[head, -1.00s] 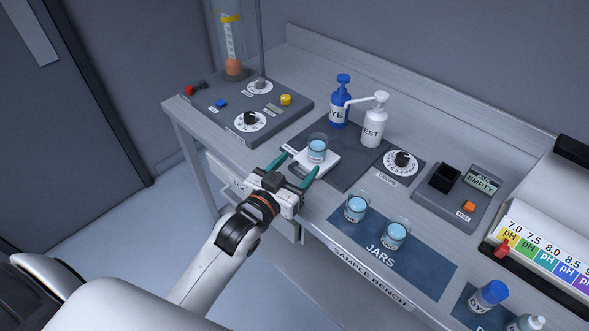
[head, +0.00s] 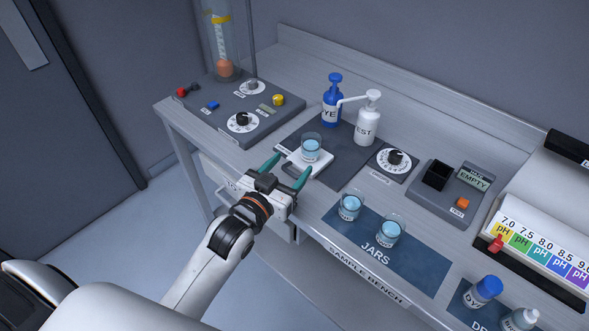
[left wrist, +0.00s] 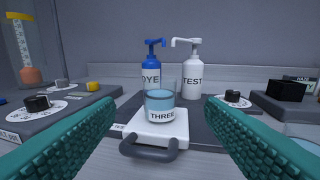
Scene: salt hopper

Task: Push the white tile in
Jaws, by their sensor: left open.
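The white tile (head: 294,160) lies at the front edge of a dark grey mat, with its dark handle toward me. It also shows in the left wrist view (left wrist: 172,137). A glass jar of blue liquid (head: 311,148), labelled THREE in the left wrist view (left wrist: 160,106), stands upright on the tile. My left gripper (head: 286,173) is open, its two teal fingers pointing at the tile from the bench's front edge. In the left wrist view the handle (left wrist: 150,152) lies between the fingers, and nothing is gripped. My right gripper is not in view.
Behind the tile stand a blue DYE pump bottle (head: 331,103) and a white TEST pump bottle (head: 367,122). A dial (head: 396,160) is right of the mat. Two more jars (head: 350,207) stand on the JARS mat. A control panel (head: 243,112) is at the left.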

